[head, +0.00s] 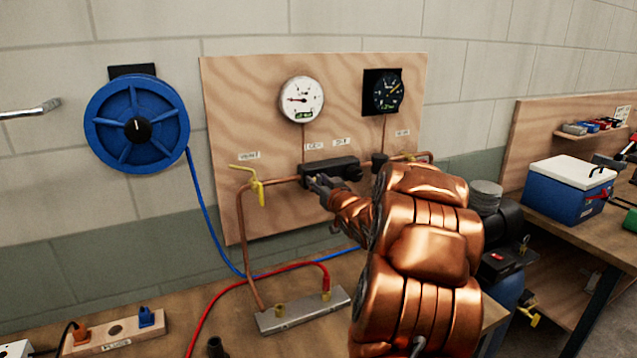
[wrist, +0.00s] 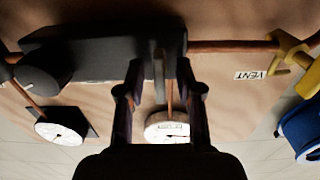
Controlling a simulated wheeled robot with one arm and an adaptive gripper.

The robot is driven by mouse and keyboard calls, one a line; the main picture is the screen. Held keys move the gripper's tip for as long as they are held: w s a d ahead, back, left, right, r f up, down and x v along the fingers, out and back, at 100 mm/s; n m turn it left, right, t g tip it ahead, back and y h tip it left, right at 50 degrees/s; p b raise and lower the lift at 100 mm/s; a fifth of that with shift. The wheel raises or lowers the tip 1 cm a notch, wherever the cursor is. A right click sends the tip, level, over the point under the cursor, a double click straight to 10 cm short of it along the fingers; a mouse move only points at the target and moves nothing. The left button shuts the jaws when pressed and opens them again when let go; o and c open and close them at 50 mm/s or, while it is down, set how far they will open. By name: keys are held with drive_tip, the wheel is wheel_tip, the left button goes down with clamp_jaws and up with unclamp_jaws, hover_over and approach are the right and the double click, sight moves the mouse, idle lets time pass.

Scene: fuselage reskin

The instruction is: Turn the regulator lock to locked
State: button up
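The regulator is a dark block (head: 330,168) on the copper pipe of the plywood panel, with a round dark knob at its right end. In the wrist view, which is upside down, the block (wrist: 85,55) fills the upper left, with the knob (wrist: 40,80) at left. My gripper (head: 318,184) is at the block's left part in the head view. In the wrist view my gripper (wrist: 158,75) has its two fingers apart, on either side of a narrow grey upright tab (wrist: 159,80), apparently the lock. I cannot tell whether either fingertip touches it.
A yellow valve handle (head: 253,183) is left of the block, near the VENT label (wrist: 252,75). A white gauge (head: 302,99) and a black gauge (head: 387,92) hang above. A blue hose reel (head: 137,125) is on the wall. A metal manifold (head: 303,310) lies on the bench below.

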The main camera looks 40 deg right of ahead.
clamp_jaws()
